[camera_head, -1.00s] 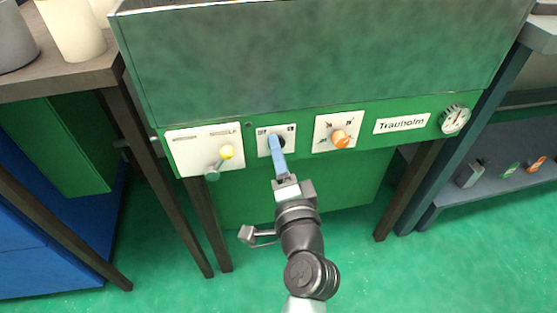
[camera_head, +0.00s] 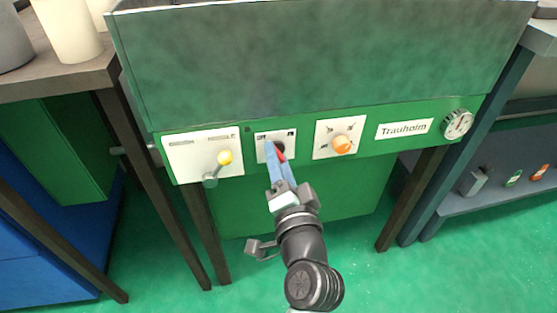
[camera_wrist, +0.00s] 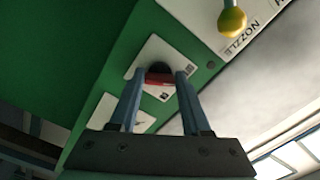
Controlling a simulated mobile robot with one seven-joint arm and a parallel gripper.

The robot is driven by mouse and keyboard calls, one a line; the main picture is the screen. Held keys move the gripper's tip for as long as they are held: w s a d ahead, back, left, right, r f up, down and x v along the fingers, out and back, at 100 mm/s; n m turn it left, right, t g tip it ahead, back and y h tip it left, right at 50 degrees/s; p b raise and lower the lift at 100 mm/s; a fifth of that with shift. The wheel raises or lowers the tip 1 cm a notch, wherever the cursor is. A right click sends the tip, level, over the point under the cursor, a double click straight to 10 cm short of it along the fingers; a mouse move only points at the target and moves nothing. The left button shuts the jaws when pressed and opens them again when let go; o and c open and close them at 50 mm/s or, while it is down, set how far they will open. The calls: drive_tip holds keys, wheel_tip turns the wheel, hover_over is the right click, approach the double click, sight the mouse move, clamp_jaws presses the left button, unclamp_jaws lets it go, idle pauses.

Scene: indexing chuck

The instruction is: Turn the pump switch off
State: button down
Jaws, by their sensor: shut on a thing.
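The pump switch (camera_head: 281,153) is a red handle on a dark round base, on a small white plate (camera_head: 262,142) in the green front panel. Small marks at the plate's upper left and upper right are too small to read surely. My gripper (camera_head: 274,151) reaches up to it from below, its blue fingers partly covering the switch. In the wrist view, the two fingers of my gripper (camera_wrist: 161,80) stand on either side of the red handle (camera_wrist: 159,82) and are shut on it. The handle's exact angle is partly hidden.
Left of the switch is a white plate with a yellow-knobbed lever (camera_head: 225,158). Right of it are an orange dial (camera_head: 342,145), a Trauholm nameplate (camera_head: 404,129) and a round gauge (camera_head: 458,123). A table (camera_head: 60,80) stands at the left, a shelf (camera_head: 480,200) at the right.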

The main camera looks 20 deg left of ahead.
drive_tip(key=shift+c, duration=1.8)
unclamp_jaws()
drive_tip(key=shift+s+d, duration=0.1)
drive_tip(key=p+v, duration=0.1)
drive_tip(key=v, duration=1.1)
drive_tip(key=shift+s+d, duration=0.2)
drive_tip(key=shift+s, duration=0.1)
